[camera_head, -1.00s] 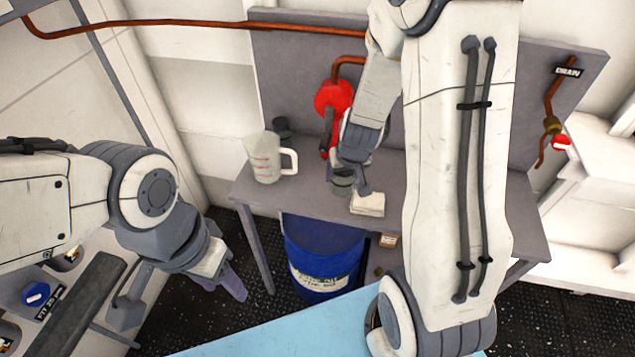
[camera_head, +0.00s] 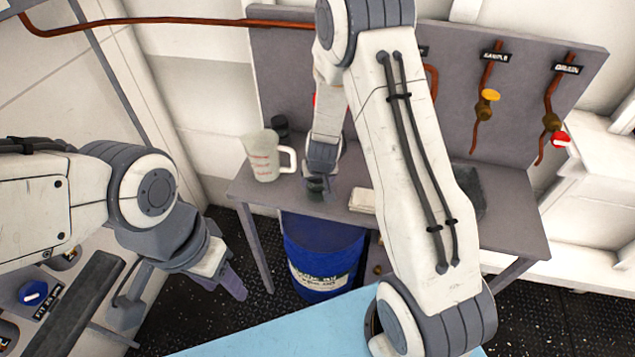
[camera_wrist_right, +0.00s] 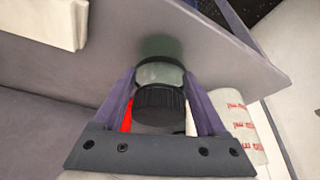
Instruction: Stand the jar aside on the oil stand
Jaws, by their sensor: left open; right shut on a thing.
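The jar is small, of greenish glass with a dark ribbed lid. It sits between the fingers of my right gripper (camera_wrist_right: 159,78) in the right wrist view, where its glass (camera_wrist_right: 160,72) shows beyond the lid. In the head view my right gripper (camera_head: 319,176) holds the jar (camera_head: 316,189) over the left front part of the grey oil stand (camera_head: 235,190), right of the measuring jug. I cannot tell whether its base touches the top. My left gripper (camera_head: 180,290) is open and empty, low at the left, away from the stand.
The white measuring jug (camera_head: 262,160) stands close left of the jar, with a dark cylinder (camera_head: 280,126) behind it. A white folded pad (camera_head: 362,200) lies to the right. A blue drum (camera_head: 322,262) is below the stand. Pipes with taps line the back panel.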

